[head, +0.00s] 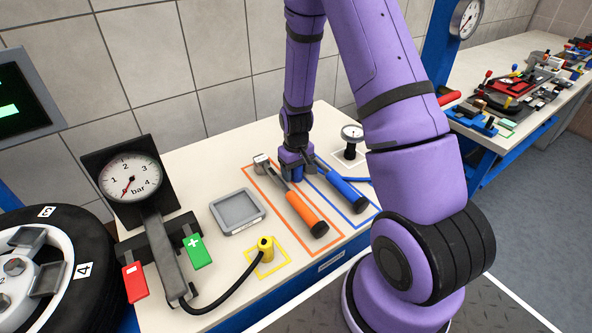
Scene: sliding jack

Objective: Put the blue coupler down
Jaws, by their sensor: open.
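A small blue cylinder, which looks like the blue coupler (297,174), is directly below my gripper (295,162) in the head view, beside the far end of the orange-handled tool. My gripper points down over the bench with its jaws open. The fingers partly hide the blue piece, and I cannot tell whether they touch it. The piece appears to be at the bench top, near the upper corner of a blue outline (329,202).
An orange-handled tool (301,208) and a blue-handled tool (347,190) lie close by. A small gauge (352,133) stands behind. A grey tray (238,211), yellow coupler (265,249) and pressure gauge (130,176) are left.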

